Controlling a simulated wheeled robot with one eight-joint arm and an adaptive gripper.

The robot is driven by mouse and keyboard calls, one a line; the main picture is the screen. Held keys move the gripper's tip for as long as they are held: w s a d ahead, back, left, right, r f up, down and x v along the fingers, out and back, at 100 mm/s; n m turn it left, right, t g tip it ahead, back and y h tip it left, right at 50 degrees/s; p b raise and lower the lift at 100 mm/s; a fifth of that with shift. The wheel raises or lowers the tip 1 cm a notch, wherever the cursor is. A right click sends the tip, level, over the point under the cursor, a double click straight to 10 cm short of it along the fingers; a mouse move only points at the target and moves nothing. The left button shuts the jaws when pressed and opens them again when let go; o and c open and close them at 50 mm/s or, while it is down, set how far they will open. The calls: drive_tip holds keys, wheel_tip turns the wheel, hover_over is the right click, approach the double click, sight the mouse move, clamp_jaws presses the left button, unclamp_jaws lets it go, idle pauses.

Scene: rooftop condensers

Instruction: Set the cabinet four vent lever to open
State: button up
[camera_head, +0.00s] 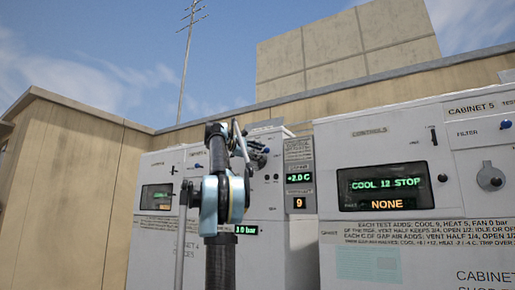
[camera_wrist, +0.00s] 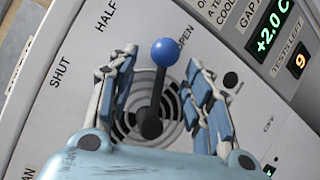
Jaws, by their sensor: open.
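The vent lever (camera_wrist: 153,100) has a blue ball knob on a black shaft, rising from a round slotted vent plate in the wrist view. Its knob is just left of the OPEN label (camera_wrist: 185,38), and the shaft points close to that label. HALF (camera_wrist: 105,17) and SHUT (camera_wrist: 60,74) are farther left. My gripper (camera_wrist: 161,60) is open, with one finger on each side of the lever. Gaps show between the fingers and the shaft. In the head view, my arm hides much of cabinet four (camera_head: 265,215), and my gripper (camera_head: 240,140) is at its upper front.
A side display (camera_head: 299,178) reads +2.0 C, with 9 tests left below. Cabinet 5 (camera_head: 420,240) stands at right; its screen (camera_head: 384,187) reads COOL 12 STOP and NONE.

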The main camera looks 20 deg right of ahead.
drive_tip(key=s+a, duration=0.2)
drive_tip(key=a, duration=0.9)
drive_tip(key=shift+a+r, duration=0.35)
drive_tip(key=s+a+f+m+y, duration=0.1)
drive_tip(key=s+a+f+y, duration=0.3)
drive_tip(key=f, duration=1)
drive_tip(key=s+f+m+y, duration=0.15)
drive_tip(key=s+f, duration=0.35)
drive_tip(key=f, duration=0.9)
drive_tip(key=s+a+f+y, duration=0.25)
drive_tip(key=s+f, duration=0.25)
drive_tip(key=f, duration=0.9)
drive_tip(key=s+a+f+m+y, duration=0.1)
drive_tip(key=s+a+f+y, duration=0.2)
drive_tip(key=f, duration=1)
drive_tip(key=s+a+f+m+y, duration=0.1)
drive_tip(key=s+a+f+y, duration=0.2)
drive_tip(key=f, duration=1.1)
drive_tip(key=s+a+f+m+y, duration=0.1)
drive_tip(key=s+a+f+y, duration=0.2)
drive_tip(key=s+a+f, duration=0.5)
drive_tip(key=s+f, duration=0.4)
drive_tip(key=f, duration=0.2)
drive_tip(key=shift+s+f+g, duration=0.2)
drive_tip(key=shift+s+g, duration=0.05)
drive_tip(key=shift+g, duration=0.05)
drive_tip(key=shift+m, duration=0.25)
